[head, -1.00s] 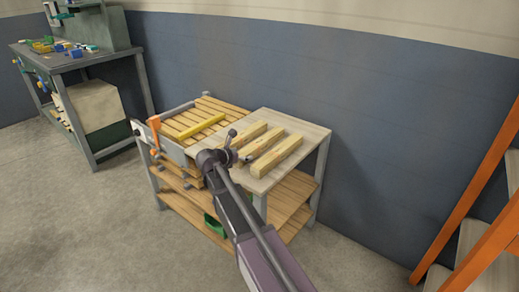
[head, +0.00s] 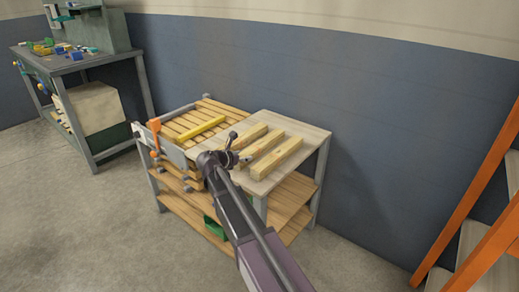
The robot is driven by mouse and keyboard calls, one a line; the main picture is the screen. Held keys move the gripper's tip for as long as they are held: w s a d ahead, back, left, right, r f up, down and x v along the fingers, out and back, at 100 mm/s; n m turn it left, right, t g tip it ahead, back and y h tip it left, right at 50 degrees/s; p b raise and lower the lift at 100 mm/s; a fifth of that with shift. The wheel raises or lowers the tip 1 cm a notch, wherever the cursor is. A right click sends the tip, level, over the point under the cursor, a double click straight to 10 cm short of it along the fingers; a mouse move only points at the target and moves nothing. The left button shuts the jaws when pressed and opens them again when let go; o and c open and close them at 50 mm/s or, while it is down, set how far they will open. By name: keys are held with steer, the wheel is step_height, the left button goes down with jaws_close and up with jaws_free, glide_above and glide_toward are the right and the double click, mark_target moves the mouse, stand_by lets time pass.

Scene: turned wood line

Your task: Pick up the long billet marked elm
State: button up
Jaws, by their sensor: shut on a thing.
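Several pale wooden billets lie side by side on the light tabletop: a back one (head: 250,135), a middle one (head: 266,142) and a front one (head: 278,158). Marks on them are too small to read, so I cannot tell which is elm. My gripper (head: 245,158) is at the near left end of the middle billet and is shut on it. The fingertips are small and partly hidden by my wrist. The billet shows no clear gap above the tabletop.
A yellow bar (head: 202,129) lies on the slatted rack (head: 180,122) left of the light tabletop (head: 305,135). A green bin (head: 214,228) is on the lower shelf. A cluttered workbench (head: 75,62) stands at the back left. An orange-framed ladder or stair (head: 470,215) stands at right.

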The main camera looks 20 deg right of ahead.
steer(key=shift+r, duration=0.15)
step_height(320, 180, up, 10)
steer(key=p, duration=1)
stand_by(0.9)
